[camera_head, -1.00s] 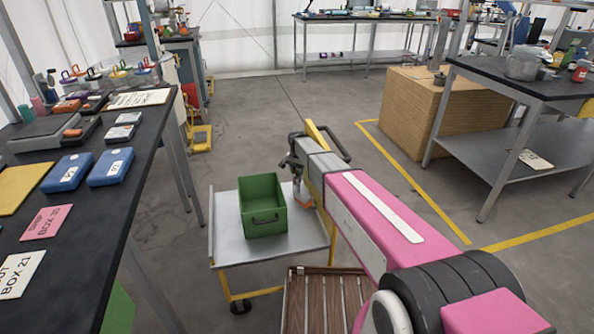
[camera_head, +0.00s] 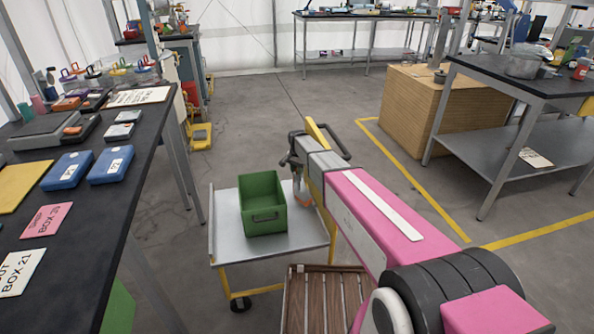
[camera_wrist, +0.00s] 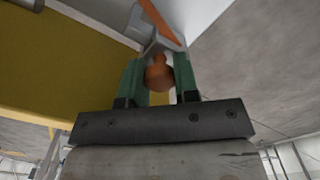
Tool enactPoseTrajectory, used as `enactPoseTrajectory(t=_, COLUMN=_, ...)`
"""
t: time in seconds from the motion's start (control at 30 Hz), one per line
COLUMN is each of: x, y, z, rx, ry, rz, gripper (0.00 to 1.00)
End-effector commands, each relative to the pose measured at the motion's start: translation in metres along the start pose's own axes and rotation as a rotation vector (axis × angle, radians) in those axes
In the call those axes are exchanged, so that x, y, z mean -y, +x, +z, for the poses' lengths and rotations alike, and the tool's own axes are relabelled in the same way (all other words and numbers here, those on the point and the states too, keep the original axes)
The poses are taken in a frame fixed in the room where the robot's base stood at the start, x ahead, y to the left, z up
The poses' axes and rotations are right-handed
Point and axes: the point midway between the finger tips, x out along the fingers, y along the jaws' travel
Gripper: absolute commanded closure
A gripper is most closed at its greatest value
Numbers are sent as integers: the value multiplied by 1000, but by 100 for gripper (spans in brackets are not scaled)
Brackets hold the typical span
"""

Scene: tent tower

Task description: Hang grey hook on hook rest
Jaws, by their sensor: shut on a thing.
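My gripper (camera_wrist: 160,85) shows in the wrist view with its two green fingers closed on an orange-brown rounded piece (camera_wrist: 158,74). A grey angled piece (camera_wrist: 160,46) and an orange strip (camera_wrist: 158,18) show just past the fingertips. I cannot tell whether these are parts of one grey hook. In the head view my gripper hangs low over the right side of the cart, mostly hidden by my arm, with a bit of orange at its tip. I cannot make out a hook rest in either view.
A grey-topped cart (camera_head: 228,237) carries a green bin (camera_head: 262,218) just left of my gripper. A dark table (camera_head: 120,190) with boxes and cards runs along the left. A slatted wooden piece (camera_head: 322,300) stands in front of the cart. A cardboard-coloured block (camera_head: 405,105) stands at right.

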Motion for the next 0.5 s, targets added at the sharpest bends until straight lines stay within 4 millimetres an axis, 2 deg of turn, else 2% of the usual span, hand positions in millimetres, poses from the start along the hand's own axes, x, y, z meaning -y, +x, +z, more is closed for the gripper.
enactPoseTrajectory(t=0.13, x=0, y=2, z=0, rx=0, ry=0, rz=0, gripper=98)
enactPoseTrajectory(t=0.17, x=0, y=2, z=0, rx=0, ry=0, rz=0, gripper=68)
enactPoseTrajectory(t=0.23, x=0, y=2, z=0, rx=0, ry=0, rz=0, gripper=45)
enactPoseTrajectory(t=0.27, x=0, y=2, z=0, rx=0, ry=0, rz=0, gripper=42)
enactPoseTrajectory(t=0.5, x=0, y=1, z=0, rx=0, ry=0, rz=0, gripper=42)
